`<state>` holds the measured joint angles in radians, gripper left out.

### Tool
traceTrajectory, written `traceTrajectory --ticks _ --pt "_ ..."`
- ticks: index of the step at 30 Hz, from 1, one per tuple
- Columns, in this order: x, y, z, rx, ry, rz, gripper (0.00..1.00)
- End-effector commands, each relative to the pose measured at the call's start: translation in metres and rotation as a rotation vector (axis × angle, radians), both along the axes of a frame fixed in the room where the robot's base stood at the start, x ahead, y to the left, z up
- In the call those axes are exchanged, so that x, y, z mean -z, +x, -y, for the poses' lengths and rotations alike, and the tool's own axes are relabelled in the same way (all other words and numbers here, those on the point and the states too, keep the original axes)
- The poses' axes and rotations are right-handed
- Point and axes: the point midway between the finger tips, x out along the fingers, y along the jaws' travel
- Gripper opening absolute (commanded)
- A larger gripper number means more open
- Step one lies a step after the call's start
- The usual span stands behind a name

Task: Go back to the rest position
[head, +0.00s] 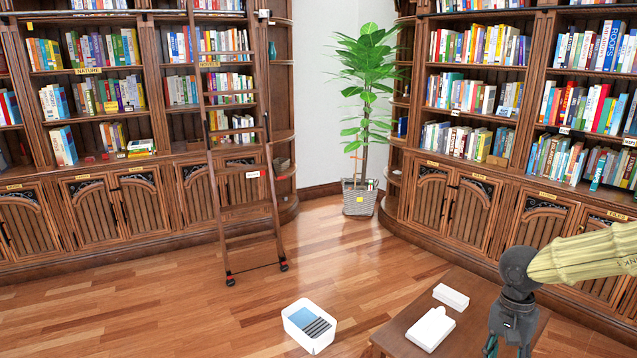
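My gripper (508,340) is dark grey and points downward at the lower right, in front of the right part of the low wooden table (392,335). My arm reaches in from the right edge in a pale yellow cover. The fingertips are close to the bottom edge of the picture, and their gap is not clear. No object shows plainly between the fingers. A white box-shaped item (451,296) and a white flat item (430,328) lie on the table, left of my gripper and apart from it.
A white bin (309,326) with blue and dark striped contents stands on the floor left of the table. A wheeled ladder (248,215) leans on the left bookcase (110,200). A potted plant (360,198) stands in the corner. The right bookcase (470,205) is behind my arm. The middle floor is clear.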

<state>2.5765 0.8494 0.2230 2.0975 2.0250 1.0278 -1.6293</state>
Motion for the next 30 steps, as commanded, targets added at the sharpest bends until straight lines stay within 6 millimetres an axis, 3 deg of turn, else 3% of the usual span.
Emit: traceTrajectory --ticks 8,17,26,30 --pt "0.052 -0.012 0.015 -0.047 -0.206 0.019 0.39" --pt "0.129 -0.028 0.015 -0.210 -0.433 0.123 0.39" --pt "0.204 -0.061 -0.022 -0.434 -0.453 0.240 0.39" --pt "0.238 -0.090 -0.050 -0.539 -0.390 0.270 0.39"
